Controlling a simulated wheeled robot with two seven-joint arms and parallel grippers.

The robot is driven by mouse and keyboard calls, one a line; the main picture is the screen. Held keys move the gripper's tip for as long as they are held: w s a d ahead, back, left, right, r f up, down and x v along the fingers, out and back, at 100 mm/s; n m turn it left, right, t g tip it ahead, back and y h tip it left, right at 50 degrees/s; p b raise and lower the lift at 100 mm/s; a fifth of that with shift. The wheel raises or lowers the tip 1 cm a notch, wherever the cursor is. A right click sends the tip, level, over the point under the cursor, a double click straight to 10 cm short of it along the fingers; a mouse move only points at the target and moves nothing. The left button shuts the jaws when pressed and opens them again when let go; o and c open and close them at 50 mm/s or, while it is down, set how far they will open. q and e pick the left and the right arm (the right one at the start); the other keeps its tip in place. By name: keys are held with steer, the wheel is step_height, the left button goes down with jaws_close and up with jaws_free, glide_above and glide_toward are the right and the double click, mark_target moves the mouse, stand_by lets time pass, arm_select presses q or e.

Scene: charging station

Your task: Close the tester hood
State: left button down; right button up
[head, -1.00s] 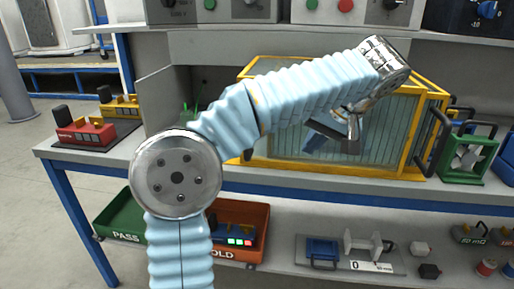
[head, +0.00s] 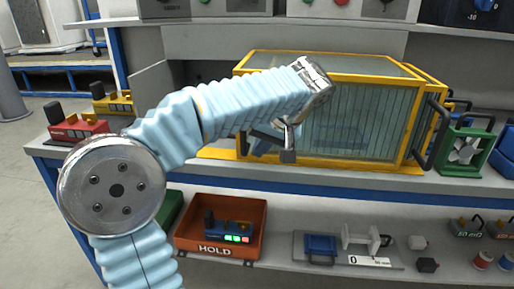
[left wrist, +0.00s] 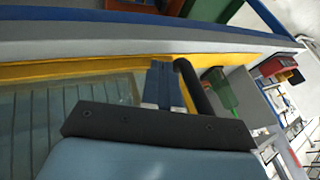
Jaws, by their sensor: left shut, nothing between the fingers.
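The tester hood (head: 365,118) is a yellow-framed box with clear ribbed panels on the workbench, right of centre in the head view. It also shows at the left of the left wrist view (left wrist: 60,110). A black handle (head: 434,133) stands at its right end. Another black handle shows close to the fingers in the left wrist view (left wrist: 192,85); in the head view it is mostly hidden. My left gripper (head: 260,148) is shut and empty, in front of the hood's left end. Its fingers (left wrist: 160,85) look beside the handle; I cannot tell whether they touch. My right gripper is not in view.
A grey panel (head: 155,92) stands left of the hood. Red (head: 78,128) and yellow (head: 115,103) devices sit on the bench's left end. A green holder (head: 462,150) is close to the right handle. The lower shelf holds a HOLD bin (head: 255,213).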

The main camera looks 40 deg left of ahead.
arm_select(q)
steer(key=shift+s+a+f, duration=0.1)
steer(key=shift+s+a, duration=0.15)
steer(key=shift+a, duration=0.1)
